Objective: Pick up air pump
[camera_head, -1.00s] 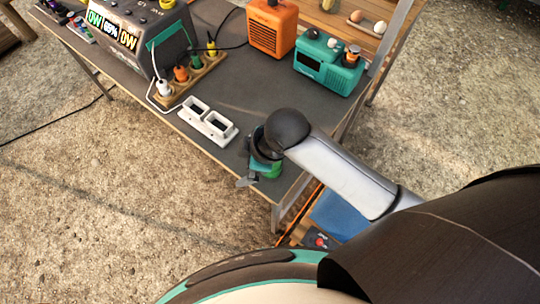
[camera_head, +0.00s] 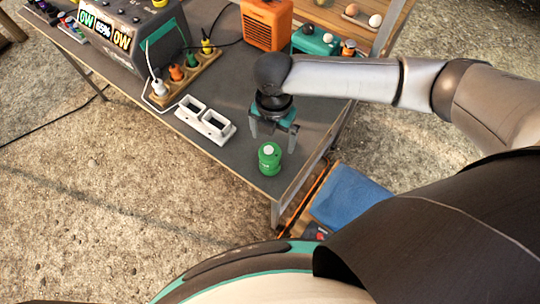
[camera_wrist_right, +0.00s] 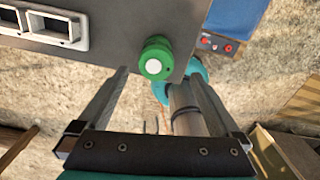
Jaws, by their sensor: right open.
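A small green cylinder with a white button on top (camera_head: 270,158), which looks like the air pump, stands upright on the grey table (camera_head: 255,92) near its front corner. In the right wrist view the green pump (camera_wrist_right: 155,60) shows from above, just beyond the fingertips and between their lines. My right gripper (camera_head: 273,141) is open and empty, with its fingers pointing down, above and slightly behind the pump in the head view. In the wrist view its fingers (camera_wrist_right: 158,75) are wide apart. My left gripper is not in view.
A white two-slot holder (camera_head: 205,120) lies left of the pump. Behind are a wooden power strip with plugs (camera_head: 188,75), a power station (camera_head: 125,35), an orange heater (camera_head: 267,24) and a teal device (camera_head: 314,42). A blue cloth or box (camera_head: 350,197) is lower right.

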